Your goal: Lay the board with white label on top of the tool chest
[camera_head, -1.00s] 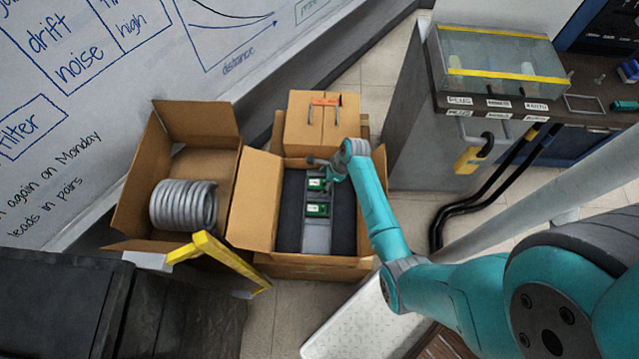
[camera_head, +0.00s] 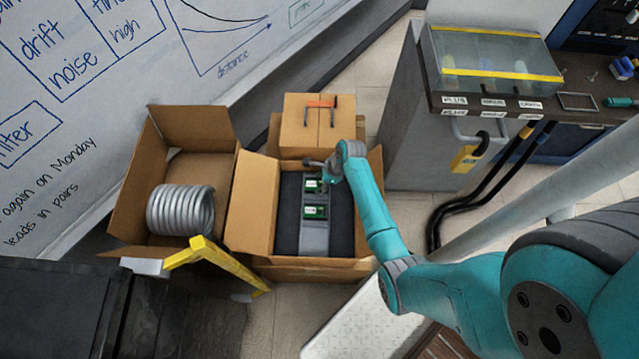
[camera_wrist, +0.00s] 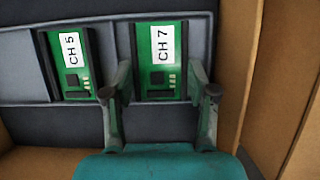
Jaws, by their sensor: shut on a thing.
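A green board labelled CH 7 in black on white (camera_wrist: 160,50) stands in a grey strip inside an open cardboard box (camera_head: 252,205). My gripper (camera_wrist: 158,88) has a finger on each side of it and is shut on its edges. The board is still in the strip. In the head view the same board (camera_head: 312,186) is just below my gripper (camera_head: 326,170). A second white-labelled green board, CH 5 (camera_wrist: 70,65), sits beside it, also in the head view (camera_head: 315,212). I cannot tell for certain which thing is the tool chest.
A carton holding a grey coil (camera_head: 180,210) stands to the left. A closed carton (camera_head: 300,125) is behind the box. A yellow bar (camera_head: 215,255) is in front. A black case (camera_head: 60,305) is at lower left. A bench with a clear case (camera_head: 490,62) is at right.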

